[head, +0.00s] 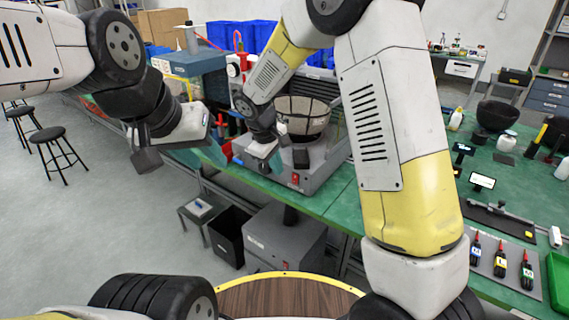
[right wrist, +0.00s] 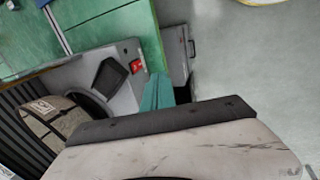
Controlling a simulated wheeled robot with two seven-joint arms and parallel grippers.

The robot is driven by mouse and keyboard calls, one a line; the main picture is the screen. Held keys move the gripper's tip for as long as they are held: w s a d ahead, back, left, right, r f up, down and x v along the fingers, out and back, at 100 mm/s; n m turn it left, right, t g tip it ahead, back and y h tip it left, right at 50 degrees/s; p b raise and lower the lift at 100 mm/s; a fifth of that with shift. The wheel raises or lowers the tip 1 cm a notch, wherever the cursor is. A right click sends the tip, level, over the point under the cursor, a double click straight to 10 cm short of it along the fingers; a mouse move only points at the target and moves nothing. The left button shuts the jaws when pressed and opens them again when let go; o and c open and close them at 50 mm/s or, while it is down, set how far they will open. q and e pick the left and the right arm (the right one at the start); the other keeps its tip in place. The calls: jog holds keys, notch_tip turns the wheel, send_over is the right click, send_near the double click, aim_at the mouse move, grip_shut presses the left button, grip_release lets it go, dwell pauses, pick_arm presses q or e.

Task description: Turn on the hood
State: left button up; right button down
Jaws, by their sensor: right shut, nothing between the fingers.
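A grey bench unit (head: 322,160) with a dark round mesh-sided bowl on top stands at the front edge of the green bench; I take it to be the hood. A red switch (head: 295,178) sits low on its front corner. In the right wrist view the red switch (right wrist: 137,66) shows beside a black panel (right wrist: 110,78). My right gripper (head: 275,163) is shut and empty, close to the unit's front, left of and above the switch in the head view. Its teal fingers (right wrist: 158,92) appear apart from the switch. My left gripper (head: 213,150) is further left; its jaw opening is unclear.
The green bench (head: 335,205) runs along the right, with labelled tools on a grey mat (head: 502,262) and a black bowl (head: 498,115). A grey box (head: 285,238) and a black bin (head: 229,237) stand below the unit. Stools (head: 47,134) stand left on open floor.

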aim_at(295, 179)
jog(key=w+d+f, duration=0.1)
jog(key=f, duration=0.2)
jog(key=w+d+f, duration=0.1)
jog(key=w+f, duration=0.1)
jog(key=f, duration=0.1)
jog(key=w+d+f, duration=0.1)
jog(key=f, duration=0.2)
jog(key=shift+w+d, duration=0.3)
jog(key=shift+w, duration=0.1)
jog(key=shift+w+d+f, duration=0.1)
jog(key=shift+w+d, duration=0.15)
jog(key=shift+w, duration=0.15)
jog(key=shift+w+d+f, duration=0.15)
jog(key=shift+w, duration=0.05)
